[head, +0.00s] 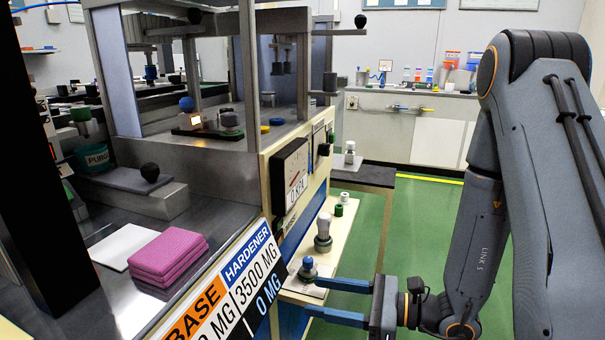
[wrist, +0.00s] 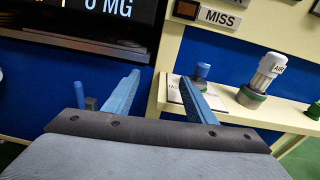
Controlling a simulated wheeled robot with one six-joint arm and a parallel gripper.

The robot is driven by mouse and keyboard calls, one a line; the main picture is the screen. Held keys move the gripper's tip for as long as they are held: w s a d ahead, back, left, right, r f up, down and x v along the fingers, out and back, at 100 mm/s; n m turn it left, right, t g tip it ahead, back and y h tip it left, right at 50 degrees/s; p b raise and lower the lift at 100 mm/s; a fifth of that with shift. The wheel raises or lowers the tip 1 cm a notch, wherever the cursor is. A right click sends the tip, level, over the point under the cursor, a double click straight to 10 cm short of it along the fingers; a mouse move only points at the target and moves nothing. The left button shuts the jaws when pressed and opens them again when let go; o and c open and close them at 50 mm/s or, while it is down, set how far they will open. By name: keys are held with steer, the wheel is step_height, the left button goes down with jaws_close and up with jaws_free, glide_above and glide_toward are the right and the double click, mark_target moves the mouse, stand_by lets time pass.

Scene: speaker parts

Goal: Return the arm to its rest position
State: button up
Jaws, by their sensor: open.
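My gripper (head: 345,302) is at the low centre right of the head view, with two blue fingers spread apart and nothing between them. The fingers point left toward the low shelf (head: 335,244) on the bench front. The wrist view also shows my gripper (wrist: 160,85) open and empty. A small blue-topped part (head: 308,268) stands on the shelf just beyond the fingers; in the wrist view the blue-topped part (wrist: 201,74) is behind the right finger, which hides some of it. My arm fills the right side of the head view.
A white-topped bottle (head: 323,232) with a green base stands farther along the shelf. The sign (head: 238,285) reads BASE and HARDENER. A gauge (head: 291,178) is on the bench front. Pink pads (head: 168,256) lie on the left worktop. Green floor (head: 415,215) is open behind my arm.

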steer(key=s+d+f+n+g+h, duration=0.1)
steer(key=s+d+n+g+h, duration=0.1)
steer(key=s+n+g+h, duration=0.35)
steer(key=s+d+f+n+g+h, duration=0.1)
steer(key=s+d+n+g+h, duration=0.2)
steer(key=s+n, duration=0.45)
steer(key=w+d+r+n+t+h, duration=0.6)
steer(key=w+d+n+h, duration=0.1)
steer(key=w+d+n, duration=0.15)
steer(key=s+a+r+n+g, duration=0.3)
steer(key=s+a+r, duration=0.55)
steer(key=s, duration=0.25)
steer(key=d+r+m+p, duration=0.3)
steer(key=d+r+p, duration=0.6)
steer(key=p, duration=1)
steer(key=shift+w+r+p, duration=0.3)
steer(key=shift+r+p, duration=0.1)
steer(key=shift+r, duration=0.35)
